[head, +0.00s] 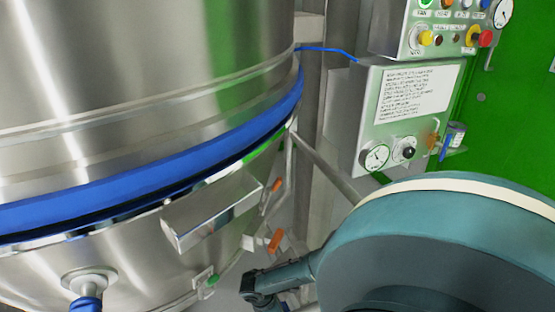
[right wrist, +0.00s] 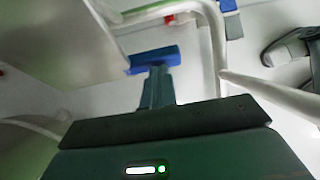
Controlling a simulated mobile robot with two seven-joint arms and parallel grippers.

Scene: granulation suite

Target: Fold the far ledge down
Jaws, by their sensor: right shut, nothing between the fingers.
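A box-like metal ledge (head: 212,210) sticks out from the lower part of the steel vessel (head: 130,70) in the head view, below the blue band. I cannot tell if it is the far ledge. My right arm comes in from the lower right, and its gripper (head: 252,290) is below and right of this ledge, apart from it. In the right wrist view the right gripper (right wrist: 157,88) is shut and empty, with a blue bar (right wrist: 153,61) at or just beyond its tips. My left gripper is not in view.
Orange-tipped fittings (head: 275,240) and a green-tipped one (head: 213,281) sit along the vessel's lower edge. A control panel (head: 405,115) with gauges stands at the right. In the wrist view, a pale bent pipe (right wrist: 212,40) and a metal panel (right wrist: 65,40) are close by.

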